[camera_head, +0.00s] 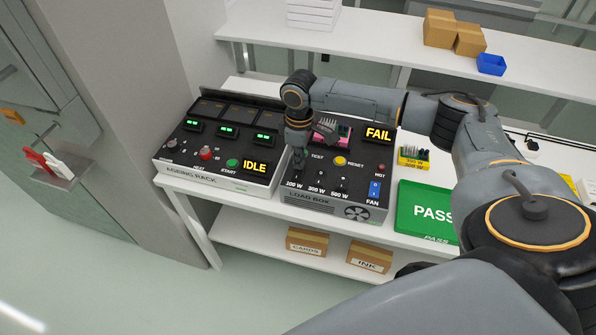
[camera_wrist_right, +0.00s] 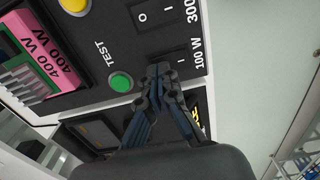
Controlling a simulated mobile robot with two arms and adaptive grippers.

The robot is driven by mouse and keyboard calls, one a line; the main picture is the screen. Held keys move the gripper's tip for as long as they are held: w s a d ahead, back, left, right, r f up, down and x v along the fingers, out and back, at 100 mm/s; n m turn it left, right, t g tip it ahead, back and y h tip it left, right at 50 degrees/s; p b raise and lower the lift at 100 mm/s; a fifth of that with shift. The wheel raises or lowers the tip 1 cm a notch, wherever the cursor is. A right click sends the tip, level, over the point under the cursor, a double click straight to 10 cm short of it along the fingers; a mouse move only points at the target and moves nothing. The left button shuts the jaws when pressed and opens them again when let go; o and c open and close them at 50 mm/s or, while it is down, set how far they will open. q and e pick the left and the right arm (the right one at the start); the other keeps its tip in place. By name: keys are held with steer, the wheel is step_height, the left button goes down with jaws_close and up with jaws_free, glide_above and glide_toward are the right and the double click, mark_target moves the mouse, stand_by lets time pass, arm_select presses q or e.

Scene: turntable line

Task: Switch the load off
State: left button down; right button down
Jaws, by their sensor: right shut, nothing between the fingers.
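The black-topped load box (camera_head: 311,198) stands on the white bench. It has rocker switches labelled 100 W, 300 W (camera_head: 319,178) and 500 W (camera_head: 342,184), and a blue FAN switch (camera_head: 375,191). My right gripper (camera_head: 299,166) is shut and empty, pointing down at the 100 W switch. In the right wrist view its fingertips (camera_wrist_right: 160,70) are over the end of the 100 W switch (camera_wrist_right: 182,62) away from its label. They hide that end; I cannot tell whether they touch. The 300 W switch (camera_wrist_right: 154,14) shows its O and I marks. My left gripper is out of view.
The load box's yellow sign (camera_head: 378,133) reads FAIL. A green TEST button (camera_wrist_right: 121,82) is close to the fingertips. A pink 400 W module (camera_wrist_right: 45,55) sits in the box. The ageing rack (camera_head: 218,181) at left shows IDLE. A green PASS tray (camera_head: 425,207) is at right.

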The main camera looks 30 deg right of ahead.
steer(key=shift+f, duration=0.55)
step_height(320, 180, up, 7)
steer(key=p, duration=0.8)
steer(key=shift+r, duration=0.1)
stand_by(0.3)
stand_by(0.3)
